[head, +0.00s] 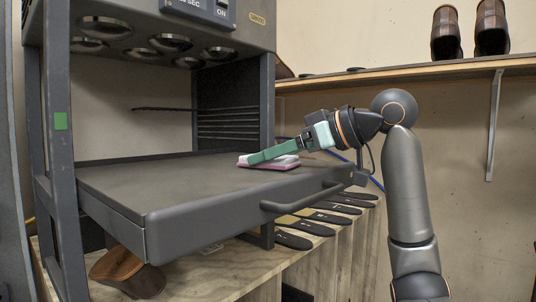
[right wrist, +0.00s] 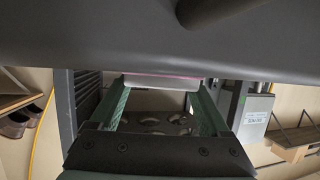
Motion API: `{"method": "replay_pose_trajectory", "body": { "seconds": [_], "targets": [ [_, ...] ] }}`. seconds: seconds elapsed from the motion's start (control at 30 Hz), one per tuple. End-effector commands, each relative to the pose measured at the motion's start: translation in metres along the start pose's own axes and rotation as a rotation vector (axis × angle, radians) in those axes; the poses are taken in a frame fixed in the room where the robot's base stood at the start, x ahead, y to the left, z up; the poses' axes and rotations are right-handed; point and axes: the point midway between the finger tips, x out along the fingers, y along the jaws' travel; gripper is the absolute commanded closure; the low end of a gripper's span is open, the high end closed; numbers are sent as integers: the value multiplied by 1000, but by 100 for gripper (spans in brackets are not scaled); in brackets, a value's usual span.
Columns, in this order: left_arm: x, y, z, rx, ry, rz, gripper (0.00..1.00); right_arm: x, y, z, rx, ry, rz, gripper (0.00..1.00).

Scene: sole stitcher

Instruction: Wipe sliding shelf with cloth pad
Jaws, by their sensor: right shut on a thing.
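The sliding shelf (head: 190,182) is a dark grey flat tray pulled out of the machine, with a bar handle (head: 300,198) on its front. The cloth pad (head: 283,164), white above with a pink underside, lies on the shelf's top towards the right side. My right gripper (head: 262,155) reaches in from the right with its green fingers shut on the pad. In the right wrist view the pad (right wrist: 160,82) sits between the two fingertips, and the shelf (right wrist: 90,35) fills the top. The pad's far part is partly hidden by the fingers. My left gripper is not in view.
The grey machine frame (head: 58,150) stands around the shelf, with round heater-like discs (head: 170,42) above it. Dark soles (head: 325,217) lie on the wooden bench below right. A wall shelf (head: 420,72) holds brown shoes (head: 446,32). Most of the shelf's top is bare.

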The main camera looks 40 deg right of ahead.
Motion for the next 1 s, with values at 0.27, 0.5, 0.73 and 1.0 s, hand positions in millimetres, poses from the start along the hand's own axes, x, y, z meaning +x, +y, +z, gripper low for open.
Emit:
{"method": "replay_pose_trajectory", "body": {
  "seconds": [0.27,0.5,0.73,1.0],
  "targets": [
    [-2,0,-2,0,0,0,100,-3,20,3,4,0,0,73],
    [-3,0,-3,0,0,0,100,-6,34,5,2,1,1,73],
    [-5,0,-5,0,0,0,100,-7,45,6,4,-2,1,73],
    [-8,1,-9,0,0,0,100,-11,66,8,4,-3,1,73]
  ]
}}
